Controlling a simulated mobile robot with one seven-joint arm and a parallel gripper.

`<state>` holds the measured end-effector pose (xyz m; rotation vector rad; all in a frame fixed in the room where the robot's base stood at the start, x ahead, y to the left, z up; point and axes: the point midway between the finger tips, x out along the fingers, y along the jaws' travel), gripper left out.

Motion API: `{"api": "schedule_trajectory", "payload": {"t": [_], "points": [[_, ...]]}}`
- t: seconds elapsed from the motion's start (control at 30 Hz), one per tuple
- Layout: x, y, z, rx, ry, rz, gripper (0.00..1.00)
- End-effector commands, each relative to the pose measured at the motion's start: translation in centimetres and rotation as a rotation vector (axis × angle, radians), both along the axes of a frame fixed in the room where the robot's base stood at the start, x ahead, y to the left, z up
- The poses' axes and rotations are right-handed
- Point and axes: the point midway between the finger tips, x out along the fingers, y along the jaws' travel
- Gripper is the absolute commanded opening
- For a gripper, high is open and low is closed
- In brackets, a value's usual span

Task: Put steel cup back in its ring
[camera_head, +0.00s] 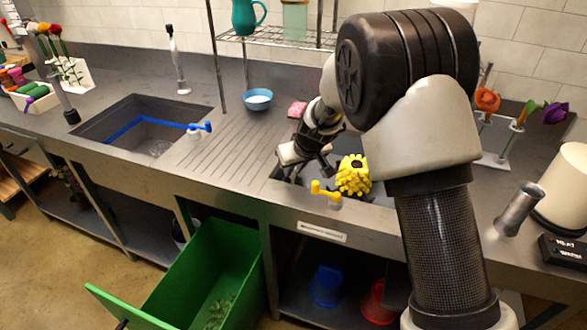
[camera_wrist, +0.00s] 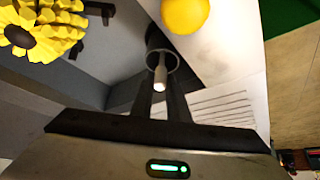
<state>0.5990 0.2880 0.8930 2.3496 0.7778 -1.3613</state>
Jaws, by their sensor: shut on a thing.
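My gripper (camera_head: 326,168) reaches over the right sink, just left of the yellow flower. In the wrist view its dark fingers (camera_wrist: 161,90) are close together on a small grey cylindrical thing (camera_wrist: 160,76) with a bright end. A round grey rim (camera_wrist: 163,58) shows just beyond it. I cannot tell whether this is the steel cup or whether the rim is its ring. A flared steel cylinder (camera_head: 518,208) stands on the counter at the right, apart from my gripper; it looks like a steel cup.
The yellow flower (camera_head: 353,175) is by the right sink and also in the wrist view (camera_wrist: 42,28). A yellow tap handle (camera_head: 325,191) stands at the front edge. A blue bowl (camera_head: 258,99) sits behind the ribbed drainboard. A green drawer (camera_head: 215,275) hangs open below.

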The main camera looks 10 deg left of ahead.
Motion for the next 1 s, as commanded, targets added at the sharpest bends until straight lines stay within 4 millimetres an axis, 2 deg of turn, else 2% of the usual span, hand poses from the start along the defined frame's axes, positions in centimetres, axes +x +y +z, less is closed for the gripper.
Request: {"api": "schedule_trajectory", "payload": {"t": [0.9, 0.93, 1.0], "points": [[0.0, 0.1, -1.1, 0.0, -0.001, 0.001, 0.0], [0.0, 0.1, -1.1, 0.0, -0.001, 0.001, 0.2], [0.0, 0.1, -1.1, 0.001, -0.001, 0.0, 0.31]]}}
